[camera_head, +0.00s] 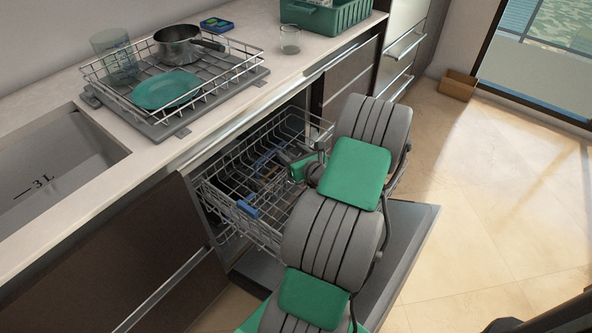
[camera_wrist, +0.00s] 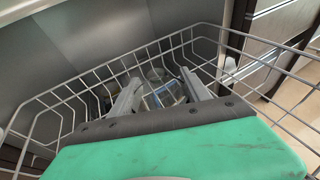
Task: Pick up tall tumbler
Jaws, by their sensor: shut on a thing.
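In the wrist view, the two grey fingers of my gripper (camera_wrist: 160,92) reach down into a wire rack. A clear glass thing (camera_wrist: 163,98), which looks like the tall tumbler, sits between the fingers, and they are shut on it. Its lower part blends with the rack wires, and its full height cannot be told. In the head view, my gripper is over the pulled-out dishwasher rack (camera_head: 222,188), partly hidden by my arm. The held glass cannot be made out clearly there.
The dishwasher door (camera_head: 412,232) is open below the rack. On the counter, a dish rack (camera_head: 150,118) holds a pot (camera_head: 178,48), a teal plate (camera_head: 166,90) and a clear container (camera_head: 112,52). A small glass (camera_head: 290,40) and a green crate (camera_head: 338,18) stand farther back.

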